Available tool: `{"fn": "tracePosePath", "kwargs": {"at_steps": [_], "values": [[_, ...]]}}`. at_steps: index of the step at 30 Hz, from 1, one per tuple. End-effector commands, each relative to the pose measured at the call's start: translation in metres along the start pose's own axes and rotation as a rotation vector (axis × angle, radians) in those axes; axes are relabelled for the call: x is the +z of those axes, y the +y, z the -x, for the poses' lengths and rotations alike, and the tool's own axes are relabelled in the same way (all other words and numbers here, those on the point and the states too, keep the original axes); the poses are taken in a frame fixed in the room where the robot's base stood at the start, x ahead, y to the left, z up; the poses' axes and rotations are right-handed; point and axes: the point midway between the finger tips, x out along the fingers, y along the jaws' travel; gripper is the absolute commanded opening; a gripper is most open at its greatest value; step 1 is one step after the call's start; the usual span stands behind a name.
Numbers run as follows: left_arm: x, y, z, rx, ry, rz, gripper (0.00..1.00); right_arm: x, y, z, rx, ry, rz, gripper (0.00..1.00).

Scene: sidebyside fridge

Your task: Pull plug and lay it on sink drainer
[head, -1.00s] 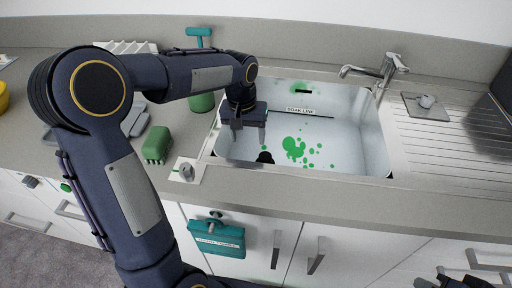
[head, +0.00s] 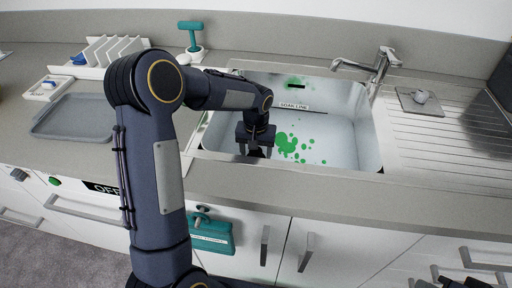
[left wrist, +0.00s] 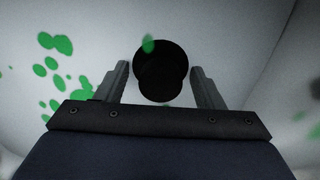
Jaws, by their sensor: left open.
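The black round plug (left wrist: 160,62) is in the sink (head: 340,130). In the left wrist view its knob lies between the two fingers of my left gripper (left wrist: 160,88), which is open with a gap on both sides. In the head view my left gripper (head: 255,147) is down inside the left part of the sink and hides most of the plug. The ridged sink drainer (head: 465,145) lies to the right of the sink. My right gripper (head: 452,281) shows only partly at the bottom right edge, below the counter; its jaws are unclear.
The tap (head: 372,68) stands behind the sink's right corner. A grey square plate with a knob (head: 420,100) sits on the drainer's back left. Green splotches (head: 288,143) mark the sink floor. A grey tray (head: 75,117) lies on the counter at left. The drainer's ridged middle is clear.

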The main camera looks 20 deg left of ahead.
Motion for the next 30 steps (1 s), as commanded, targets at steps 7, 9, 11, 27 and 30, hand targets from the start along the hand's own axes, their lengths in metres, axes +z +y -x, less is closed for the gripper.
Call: {"fn": "tracePosePath", "kwargs": {"at_steps": [7, 9, 11, 27, 30], "values": [[0.0001, -0.0001, 0.0, 0.0, 0.0, 0.0, 0.54, -0.0001, 0.0, 0.0, 0.0, 0.0, 0.0, 0.0], [0.0001, -0.0001, 0.0, 0.0, -0.001, 0.0, 0.45, -0.0001, 0.0, 0.0, 0.0, 0.0, 0.0, 0.0], [0.0001, -0.0001, 0.0001, 0.0, -0.001, 0.0, 0.37, -0.0001, 0.0, 0.0, 0.0, 0.0, 0.0, 0.0], [0.0001, -0.0002, 0.0015, 0.0, 0.0, 0.0, 0.09, -0.0005, -0.0004, 0.0009, 0.0, 0.0, 0.0, 0.0], [0.0, -0.0002, 0.0046, 0.0, 0.0, 0.0, 0.09, -0.0015, -0.0013, 0.0028, 0.0, 0.0, 0.0, 0.0]]}}
